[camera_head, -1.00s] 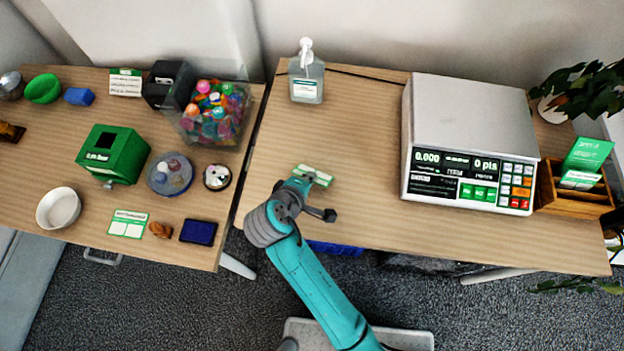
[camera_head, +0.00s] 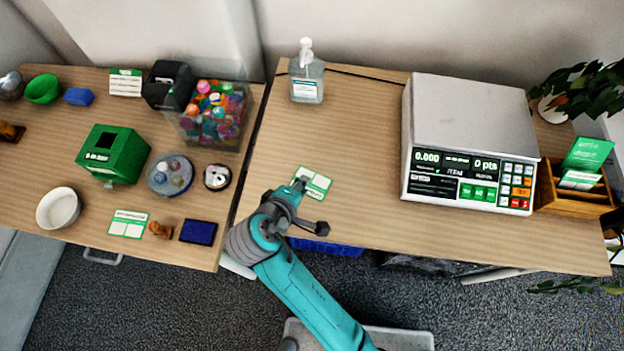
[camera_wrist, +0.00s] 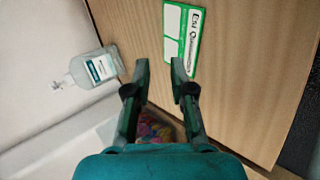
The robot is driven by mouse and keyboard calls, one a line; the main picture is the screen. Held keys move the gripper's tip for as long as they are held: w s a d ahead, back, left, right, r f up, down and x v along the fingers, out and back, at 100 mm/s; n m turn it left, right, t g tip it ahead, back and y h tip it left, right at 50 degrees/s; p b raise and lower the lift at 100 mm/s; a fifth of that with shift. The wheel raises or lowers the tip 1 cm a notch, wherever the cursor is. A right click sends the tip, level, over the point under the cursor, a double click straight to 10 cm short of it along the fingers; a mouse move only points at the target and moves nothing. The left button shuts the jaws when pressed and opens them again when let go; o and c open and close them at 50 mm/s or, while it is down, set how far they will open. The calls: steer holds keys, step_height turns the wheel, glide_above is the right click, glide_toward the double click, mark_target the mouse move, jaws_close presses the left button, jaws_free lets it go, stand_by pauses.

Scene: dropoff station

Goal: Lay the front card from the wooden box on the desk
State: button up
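The wooden box (camera_head: 575,205) stands at the right end of the desk (camera_head: 340,130), beside the scale. A tall green card (camera_head: 587,153) and a lower white-and-green card (camera_head: 580,180) stand in it. Another green-and-white card (camera_head: 314,183) lies on the desk near its front left edge. It also shows in the wrist view (camera_wrist: 182,36), with printed text. My gripper (camera_head: 303,186) is at this card's left side. In the wrist view my gripper (camera_wrist: 160,66) has its two fingers apart with nothing between them. The right fingertip overlaps the card's edge; I cannot tell whether it touches.
The scale (camera_head: 465,140) fills the right half of the desk. A sanitizer bottle (camera_head: 306,78) stands at the back left. The desk between them is clear. The left table (camera_head: 90,210) holds bowls, a green box (camera_head: 112,155) and a tub of colourful pieces (camera_head: 213,115).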

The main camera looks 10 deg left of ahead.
steer(key=shift+v, duration=1.25)
step_height(320, 180, up, 8)
steer(key=s, duration=0.2)
steer(key=shift+a, duration=0.35)
steer(key=shift+s, duration=0.1)
